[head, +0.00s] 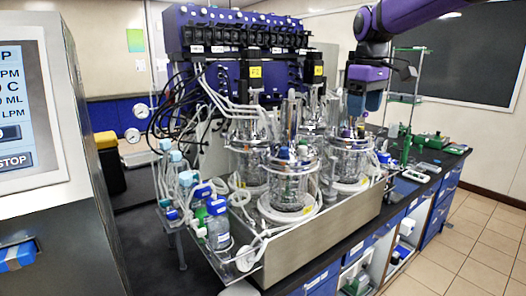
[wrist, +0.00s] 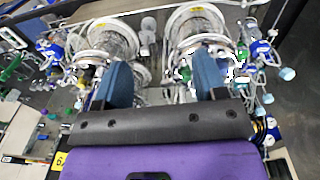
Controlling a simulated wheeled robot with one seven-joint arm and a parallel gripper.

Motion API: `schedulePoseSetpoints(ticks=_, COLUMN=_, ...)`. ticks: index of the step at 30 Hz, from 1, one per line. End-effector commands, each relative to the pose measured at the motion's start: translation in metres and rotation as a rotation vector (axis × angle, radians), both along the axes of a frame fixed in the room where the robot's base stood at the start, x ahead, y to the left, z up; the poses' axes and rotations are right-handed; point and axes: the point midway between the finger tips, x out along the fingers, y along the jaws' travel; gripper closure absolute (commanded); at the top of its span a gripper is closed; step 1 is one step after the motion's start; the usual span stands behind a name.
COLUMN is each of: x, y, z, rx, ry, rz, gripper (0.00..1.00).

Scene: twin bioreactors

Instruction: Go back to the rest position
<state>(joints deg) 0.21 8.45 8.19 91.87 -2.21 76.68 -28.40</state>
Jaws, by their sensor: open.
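My gripper (wrist: 165,82) shows in the wrist view with its two blue fingers apart and nothing between them. In the head view my gripper (head: 364,104) hangs from my purple arm at the upper right, above the right part of the bioreactor bench. Glass bioreactor vessels (head: 290,185) stand below and to its left. In the wrist view, glass vessels (wrist: 107,40) and (wrist: 198,28) lie beyond the fingertips. I cannot tell from these views how far the fingers are above the vessels.
A purple pump unit (head: 240,35) with black cables stands behind the vessels. Bottles with blue caps (head: 218,230) stand at the front left. A control panel (head: 30,110) fills the left edge. A green stand (head: 408,120) is at the right. Tiled floor (head: 460,250) is clear.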

Motion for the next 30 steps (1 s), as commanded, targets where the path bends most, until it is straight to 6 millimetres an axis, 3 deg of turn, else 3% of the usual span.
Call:
schedulePoseSetpoints(ticks=8, x=-0.059, y=-0.011, z=0.012, rx=0.0, ry=-0.071, rz=-0.099, gripper=0.35)
schedulePoseSetpoints(ticks=15, x=-0.138, y=-0.027, z=0.011, rx=0.021, ry=-0.163, rz=-0.243, gripper=0.35)
schedulePoseSetpoints(ticks=23, x=-0.223, y=-0.043, z=-0.011, rx=0.067, ry=-0.262, rz=-0.4, gripper=0.35)
schedulePoseSetpoints(ticks=30, x=-0.291, y=-0.055, z=-0.048, rx=0.126, ry=-0.345, rz=-0.534, gripper=0.35)
